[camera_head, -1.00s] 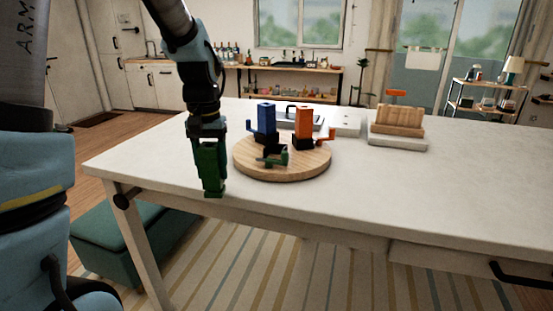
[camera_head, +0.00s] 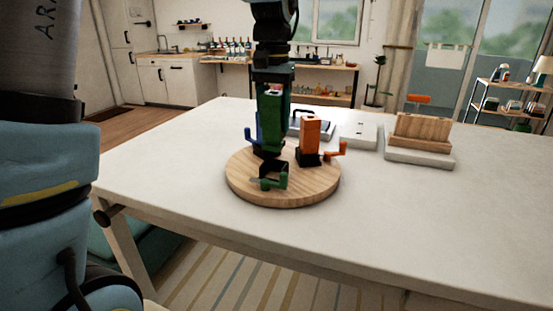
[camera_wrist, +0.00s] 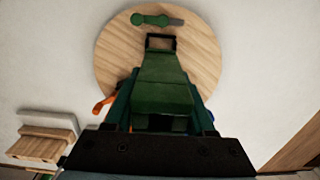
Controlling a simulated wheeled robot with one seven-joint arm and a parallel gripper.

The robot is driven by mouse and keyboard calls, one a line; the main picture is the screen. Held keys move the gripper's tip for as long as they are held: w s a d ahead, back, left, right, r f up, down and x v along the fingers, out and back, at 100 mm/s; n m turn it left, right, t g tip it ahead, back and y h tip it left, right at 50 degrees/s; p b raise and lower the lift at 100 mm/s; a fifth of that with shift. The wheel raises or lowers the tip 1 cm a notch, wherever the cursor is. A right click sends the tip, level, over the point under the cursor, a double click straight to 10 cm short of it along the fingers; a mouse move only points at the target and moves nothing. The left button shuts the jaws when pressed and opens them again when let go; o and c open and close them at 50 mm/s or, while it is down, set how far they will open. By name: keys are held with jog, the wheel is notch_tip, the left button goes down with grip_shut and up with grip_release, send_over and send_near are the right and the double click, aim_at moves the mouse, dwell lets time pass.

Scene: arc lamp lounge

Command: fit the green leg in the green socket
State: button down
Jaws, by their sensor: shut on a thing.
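My gripper (camera_head: 271,92) is shut on the green leg (camera_head: 271,120), which hangs upright below it over the round wooden board. The green socket is a black open frame (camera_head: 266,168) with a green lever (camera_head: 280,181) at the board's front. In the wrist view, the leg (camera_wrist: 165,78) reaches towards the black frame (camera_wrist: 160,37) and covers part of it. The green lever also shows there (camera_wrist: 150,19). The leg's lower end looks just above or behind the frame; I cannot tell whether it touches.
The round board (camera_head: 315,185) also bears an orange leg (camera_head: 310,131) in a black socket, and a blue piece (camera_head: 251,131) mostly hidden behind my gripper. A wooden block holder (camera_head: 421,130) stands at the back right. The white table (camera_head: 430,210) is clear at the right front.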

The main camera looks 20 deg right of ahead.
aim_at(274, 150)
notch_tip(274, 150, down, 8)
jog(key=shift+r+p, duration=0.1)
jog(key=shift+p, duration=0.45)
jog(key=shift+c, duration=1.2)
grip_release()
